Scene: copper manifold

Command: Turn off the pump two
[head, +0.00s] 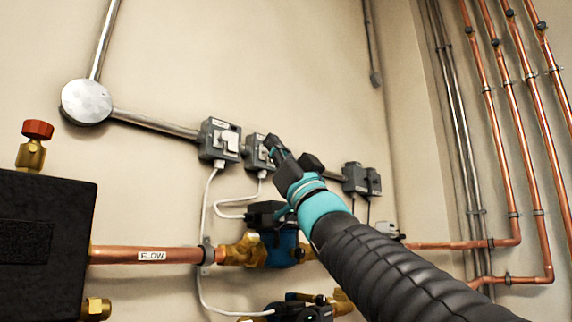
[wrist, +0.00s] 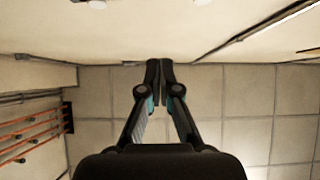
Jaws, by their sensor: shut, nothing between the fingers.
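Two grey switch boxes are on the beige wall in the head view. The left switch box (head: 219,140) has a pale switch plate and a small label too small to read surely. The second switch box (head: 256,152) is just to its right and partly hidden by my gripper. My gripper (head: 275,146) is shut and empty, its tips in front of or at the second box's right side; I cannot tell whether they touch. The wrist view shows the two fingers (wrist: 160,68) together. A blue-bodied pump (head: 281,247) sits below, and another pump (head: 300,309) is at the bottom edge.
Two dark boxes (head: 361,179) are farther right on the conduit. A round metal junction box (head: 87,102) is at left. A copper pipe labelled FLOW (head: 150,255) runs from a black block (head: 40,245). White cables (head: 203,220) hang below the switches. Copper pipes (head: 520,130) line the right wall.

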